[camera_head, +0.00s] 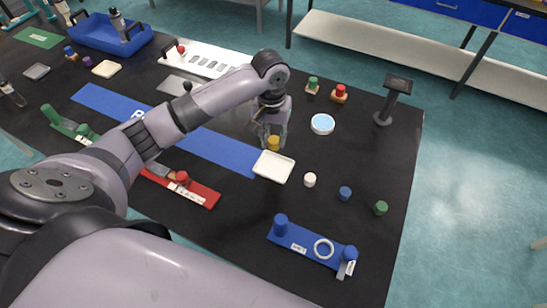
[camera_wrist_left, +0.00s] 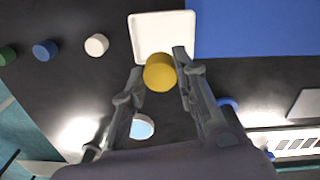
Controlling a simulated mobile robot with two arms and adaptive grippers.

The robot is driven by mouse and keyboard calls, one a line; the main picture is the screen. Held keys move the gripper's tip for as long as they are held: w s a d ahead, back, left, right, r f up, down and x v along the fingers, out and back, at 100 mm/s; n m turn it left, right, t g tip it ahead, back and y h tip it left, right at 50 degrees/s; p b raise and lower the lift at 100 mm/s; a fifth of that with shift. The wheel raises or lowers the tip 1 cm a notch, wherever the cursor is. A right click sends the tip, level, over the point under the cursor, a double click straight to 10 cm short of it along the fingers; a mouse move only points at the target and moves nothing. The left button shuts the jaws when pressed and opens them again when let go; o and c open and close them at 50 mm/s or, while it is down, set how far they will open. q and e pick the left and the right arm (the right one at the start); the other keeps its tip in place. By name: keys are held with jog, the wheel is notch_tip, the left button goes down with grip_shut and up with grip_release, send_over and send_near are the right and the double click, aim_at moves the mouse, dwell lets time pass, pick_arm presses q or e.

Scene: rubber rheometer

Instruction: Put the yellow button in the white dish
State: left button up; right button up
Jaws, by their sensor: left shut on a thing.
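The yellow button (camera_head: 273,142) is a small cylinder held between the fingers of my left gripper (camera_head: 268,138). In the left wrist view the yellow button (camera_wrist_left: 160,72) sits between the two fingertips of the left gripper (camera_wrist_left: 160,76). The white dish (camera_head: 274,166) is a shallow square tray on the black table, just in front of the gripper. In the wrist view the button overlaps the near edge of the white dish (camera_wrist_left: 163,22). I cannot tell the button's exact height. My right gripper is not in view.
White (camera_head: 309,180), blue (camera_head: 345,193) and green (camera_head: 381,208) buttons stand right of the dish. A round light-blue dish (camera_head: 322,124) is behind. A blue mat (camera_head: 215,146) lies left of the dish; a blue board (camera_head: 310,243) lies in front. A dark stand (camera_head: 383,118) is at the right.

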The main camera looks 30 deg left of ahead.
pick_arm(q)
notch_tip(320, 180, down, 6)
jog(key=shift+r, duration=0.15)
jog(key=shift+f+p, duration=0.3)
jog(key=shift+f, duration=0.35)
notch_tip(320, 180, down, 3)
jog(key=shift+f, duration=0.45)
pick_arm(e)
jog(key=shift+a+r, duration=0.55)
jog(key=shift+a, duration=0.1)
pick_arm(q)
jog(key=shift+f, duration=0.1)
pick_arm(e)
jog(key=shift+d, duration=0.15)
pick_arm(q)
jog(key=o, duration=1)
